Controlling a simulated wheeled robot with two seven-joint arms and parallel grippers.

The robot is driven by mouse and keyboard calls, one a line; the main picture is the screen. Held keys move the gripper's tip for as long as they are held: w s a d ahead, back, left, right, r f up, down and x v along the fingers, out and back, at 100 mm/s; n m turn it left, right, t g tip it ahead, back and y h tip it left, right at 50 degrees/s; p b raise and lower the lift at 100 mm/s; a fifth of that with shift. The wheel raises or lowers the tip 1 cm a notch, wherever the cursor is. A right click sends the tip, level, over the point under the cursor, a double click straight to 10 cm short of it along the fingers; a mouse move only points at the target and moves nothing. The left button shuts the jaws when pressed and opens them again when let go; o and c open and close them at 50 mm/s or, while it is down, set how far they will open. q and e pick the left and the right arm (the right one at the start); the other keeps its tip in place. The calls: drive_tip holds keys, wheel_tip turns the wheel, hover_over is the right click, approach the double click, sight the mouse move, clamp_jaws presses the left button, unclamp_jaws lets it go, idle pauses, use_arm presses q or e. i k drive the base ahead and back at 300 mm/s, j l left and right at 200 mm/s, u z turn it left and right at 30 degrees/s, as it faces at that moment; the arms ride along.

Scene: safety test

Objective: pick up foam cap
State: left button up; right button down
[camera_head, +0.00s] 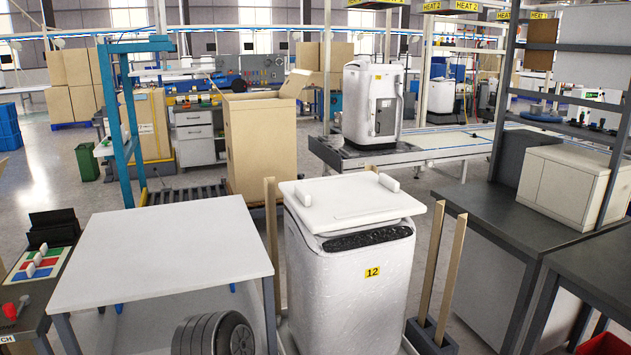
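The foam cap (350,204) is a flat white slab with two small raised white blocks, one near its left end and one near its right end. It lies over the top of a tall white unit (352,290) with a yellow "12" label, in the middle of the view. A dark panel (368,238) of the unit shows below the cap's front edge. The cap's underside is hidden. Neither my left nor my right gripper can be seen, and nothing is seen holding the cap.
Upright wooden strips (432,258) flank the unit. A bare white table (160,252) stands left, and a dark workbench (505,218) with a white cabinet (568,186) right. A cardboard box (260,148) and another white unit (372,104) on a conveyor stand behind.

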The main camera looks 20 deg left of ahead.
sight(329, 204)
drive_tip(key=i+j+u, duration=0.1)
drive_tip(key=i, duration=0.3)
drive_tip(key=i+j, duration=0.2)
drive_tip(key=i, duration=0.2)
drive_tip(key=i+j+u, duration=0.15)
drive_tip(key=i, duration=0.2)
